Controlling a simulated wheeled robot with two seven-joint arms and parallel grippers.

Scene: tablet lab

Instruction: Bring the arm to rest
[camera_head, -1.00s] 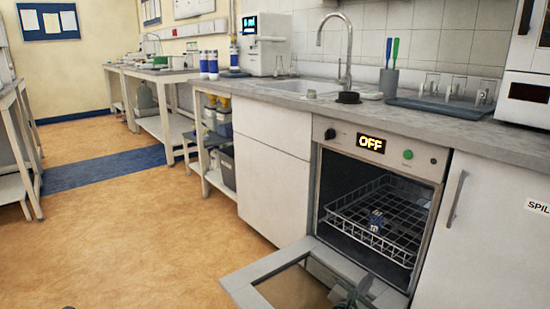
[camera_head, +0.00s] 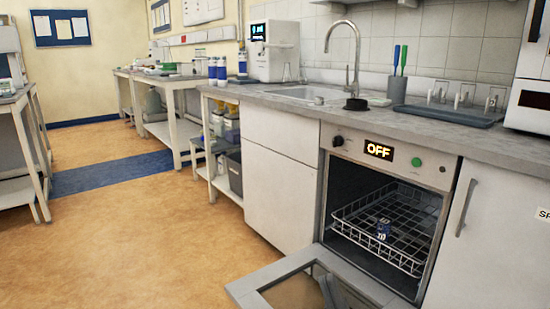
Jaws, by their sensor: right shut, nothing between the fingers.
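My right gripper (camera_head: 329,291) shows only in small part at the bottom edge, dark against the lowered door (camera_head: 262,279) of the washer. It is shut with nothing visible in it, and most of its arm is out of frame. My left gripper is not in view. The washer (camera_head: 432,170) stands open under the counter, its display reading OFF.
The counter (camera_head: 440,132) above carries a sink (camera_head: 303,93), a dark round item (camera_head: 356,104), a holder with brushes (camera_head: 397,90) and a tray of glassware (camera_head: 440,115). Benches stand at the back left. The tan floor (camera_head: 130,230) is clear on the left.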

